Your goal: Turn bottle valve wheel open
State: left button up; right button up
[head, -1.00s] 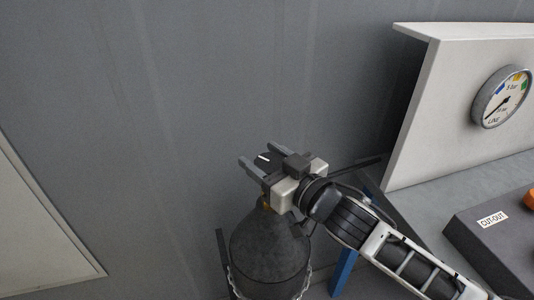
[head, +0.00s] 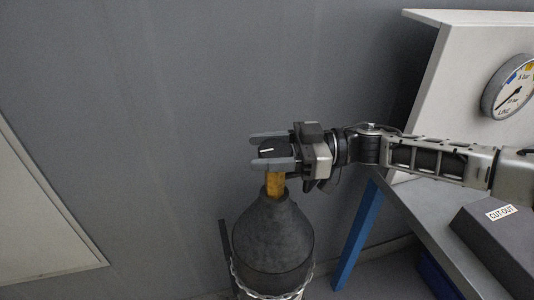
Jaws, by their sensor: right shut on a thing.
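The dark bottle (head: 272,240) stands upright at the lower middle of the head view. A brass valve (head: 275,184) rises from its neck. The black valve wheel (head: 268,152), with a white mark on top, sits above the brass valve. My right gripper (head: 269,151) reaches in from the right with its two fingers on either side of the wheel, shut on it. The gripper's body covers the wheel's right side. My left gripper is not in the head view.
A chain (head: 240,284) goes around the bottle. To the right is a bench with a blue leg (head: 357,235), a dark box labelled CUT-OUT (head: 490,240) and a white panel (head: 440,80) with a round gauge (head: 508,88). A grey wall (head: 180,100) is behind.

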jog(key=n+g+b, duration=0.2)
jog(key=g, duration=0.1)
jog(key=shift+f+h, duration=0.3)
jog(key=shift+f, duration=0.05)
jog(key=n+g+b, duration=0.1)
jog(key=n+g+h+b, duration=0.1)
jog(key=g+b, duration=0.1)
jog(key=shift+s, duration=0.3)
jog(key=shift+r+n+g+h+b, duration=0.15)
jog(key=shift+n+g+h+b, duration=0.45)
jog(key=shift+g+b, duration=0.3)
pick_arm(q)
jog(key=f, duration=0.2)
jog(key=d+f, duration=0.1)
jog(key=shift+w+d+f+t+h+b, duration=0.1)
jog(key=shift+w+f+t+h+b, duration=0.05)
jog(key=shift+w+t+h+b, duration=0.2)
pick_arm(e)
jog(key=shift+s+n+g, duration=0.15)
jog(key=shift+n+g, duration=0.15)
jog(key=shift+g, duration=0.1)
jog(key=shift+r, duration=0.1)
jog(key=shift+h, duration=0.3)
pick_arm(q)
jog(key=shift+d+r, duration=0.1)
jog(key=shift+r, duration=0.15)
